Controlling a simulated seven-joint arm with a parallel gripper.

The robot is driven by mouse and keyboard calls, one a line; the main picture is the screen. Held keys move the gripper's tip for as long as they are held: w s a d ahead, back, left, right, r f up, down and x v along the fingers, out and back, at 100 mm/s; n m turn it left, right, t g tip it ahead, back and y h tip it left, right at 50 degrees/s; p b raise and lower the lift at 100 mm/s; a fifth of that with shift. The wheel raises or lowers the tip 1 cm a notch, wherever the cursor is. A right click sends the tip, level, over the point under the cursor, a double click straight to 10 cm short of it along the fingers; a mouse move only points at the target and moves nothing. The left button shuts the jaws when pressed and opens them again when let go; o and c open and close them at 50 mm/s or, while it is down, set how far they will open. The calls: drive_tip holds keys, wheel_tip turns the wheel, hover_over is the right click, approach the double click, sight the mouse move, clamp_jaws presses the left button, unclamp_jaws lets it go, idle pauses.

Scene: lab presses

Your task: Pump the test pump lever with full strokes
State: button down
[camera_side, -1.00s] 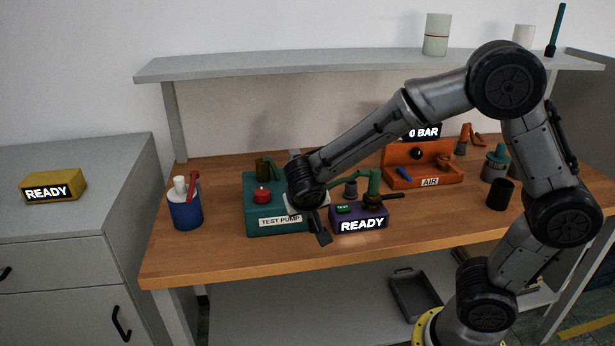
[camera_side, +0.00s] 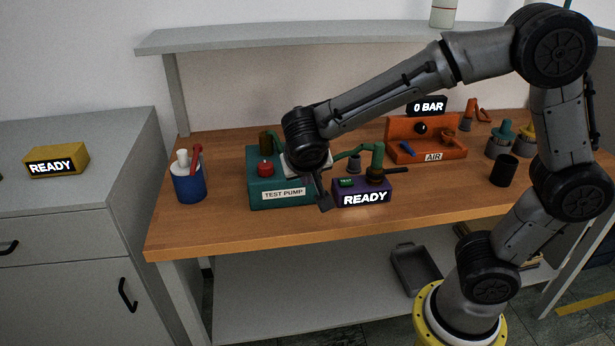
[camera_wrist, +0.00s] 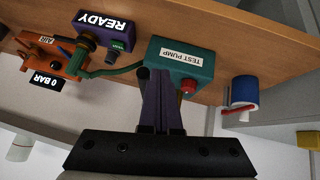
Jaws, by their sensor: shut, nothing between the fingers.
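The teal test pump (camera_side: 262,195) stands on the wooden bench with its name plate facing front, a red knob (camera_side: 264,168) and a dark olive cylinder (camera_side: 267,143) on it. My gripper (camera_side: 323,203) points down at the pump's right front corner. In the wrist view my shut gripper (camera_wrist: 163,78) reaches over the teal pump body (camera_wrist: 203,73), with nothing seen between the fingers. A black rounded end (camera_wrist: 143,73) shows beside the fingers; I cannot tell if it is the lever's end or whether they touch. The rest of the lever is hidden by my wrist.
An orange AIR stand (camera_side: 425,137) with a 0 BAR display is farther right. A blue cup (camera_side: 188,186) stands left. The bench front is clear.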

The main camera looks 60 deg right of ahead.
drive_tip(key=s+a+r, duration=0.3)
drive_tip(key=a, duration=0.2)
drive_tip(key=shift+s+r, duration=0.2)
drive_tip(key=shift+r, duration=0.2)
drive_tip(key=shift+d, duration=0.15)
drive_tip(key=s+d+r+m+y, duration=0.2)
drive_tip(key=s+d+r+m, duration=0.15)
drive_tip(key=s+d, duration=0.45)
drive_tip(key=s+a+f+n+t+y, duration=0.1)
drive_tip(key=s+a+f+n+y, duration=0.2)
drive_tip(key=s+n, duration=0.4)
drive_tip(key=a+n+y, duration=0.1)
drive_tip(key=n, duration=0.3)
drive_tip(key=shift+s+y, duration=0.2)
drive_tip(key=shift+y, duration=0.1)
